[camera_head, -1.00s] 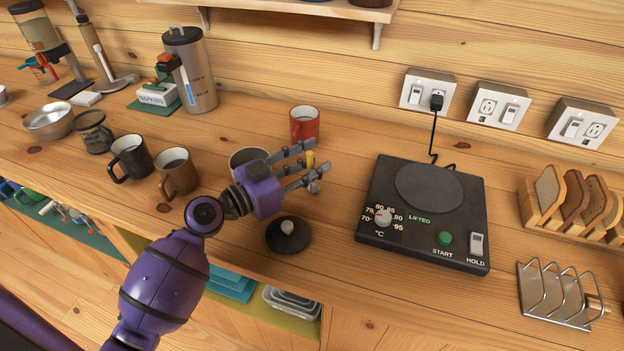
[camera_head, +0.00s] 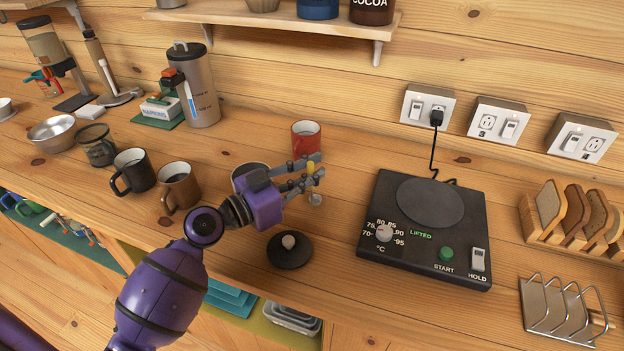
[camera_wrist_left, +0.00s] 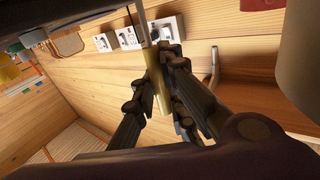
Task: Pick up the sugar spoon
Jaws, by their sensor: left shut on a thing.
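The sugar spoon (camera_head: 315,199) shows its small round silver bowl just below my left fingers in the head view. Its yellow handle (camera_wrist_left: 157,80) stands between the fingers in the left wrist view. My left gripper (camera_head: 309,176) is shut on the handle, above the counter. The fingers hide part of the spoon, and I cannot tell whether its bowl touches the counter. My right gripper is not in view.
A round pot (camera_head: 240,172) is partly hidden behind my gripper, and a red mug (camera_head: 305,139) stands behind. A black lid (camera_head: 290,251) lies in front. The hot plate (camera_head: 425,228) is to the right. Brown (camera_head: 179,187) and black mugs (camera_head: 133,171) stand left.

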